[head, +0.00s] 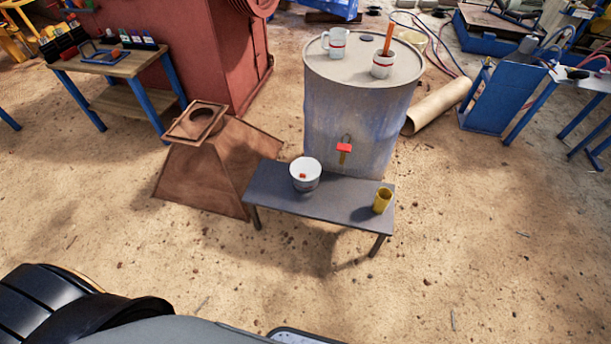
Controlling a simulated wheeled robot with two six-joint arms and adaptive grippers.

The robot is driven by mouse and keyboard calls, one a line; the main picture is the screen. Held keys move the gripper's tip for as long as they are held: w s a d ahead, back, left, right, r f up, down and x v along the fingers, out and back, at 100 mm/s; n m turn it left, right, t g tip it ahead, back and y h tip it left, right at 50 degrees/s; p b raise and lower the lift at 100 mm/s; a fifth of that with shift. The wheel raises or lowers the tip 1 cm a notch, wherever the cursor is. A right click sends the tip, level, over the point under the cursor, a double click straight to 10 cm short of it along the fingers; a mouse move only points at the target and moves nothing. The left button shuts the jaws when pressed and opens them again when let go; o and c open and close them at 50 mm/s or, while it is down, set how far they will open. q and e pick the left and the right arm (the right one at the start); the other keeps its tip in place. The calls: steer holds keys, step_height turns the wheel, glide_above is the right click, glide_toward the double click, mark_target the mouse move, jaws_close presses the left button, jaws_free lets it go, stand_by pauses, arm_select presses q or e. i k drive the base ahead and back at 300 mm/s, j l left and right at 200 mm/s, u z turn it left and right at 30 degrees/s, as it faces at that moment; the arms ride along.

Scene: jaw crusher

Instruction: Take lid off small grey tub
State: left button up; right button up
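No tub that is clearly small, grey and lidded shows in the head view. A small whitish round container (306,184) with a darker band stands upright on the low grey bench. Its round top looks white with a small red spot, and I cannot tell whether this is a lid or an open inside. A small grey object (530,45) stands on the blue cabinet at the upper right, too small to make out. Neither of my grippers is in view.
The grey bench (340,204) also holds a yellow cup (382,200). Behind it stands a large drum (345,115) with a tap, carrying a white mug (337,44) and another cup (382,65). A rusty hopper (200,175) stands left. Sandy ground in front is clear.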

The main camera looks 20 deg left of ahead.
mark_target(303, 168)
steer(key=i+j+z, duration=0.2)
steer(key=j, duration=0.15)
steer(key=i+j+z, duration=0.2)
steer(key=j, duration=0.15)
steer(key=i+j+z, duration=0.15)
steer(key=j, duration=0.2)
steer(key=i+j+z, duration=0.2)
steer(key=j, duration=0.2)
steer(key=j+z, duration=0.2)
steer(key=j, duration=0.2)
steer(key=j+z, duration=0.2)
steer(key=j, duration=0.2)
steer(key=i+j, duration=0.05)
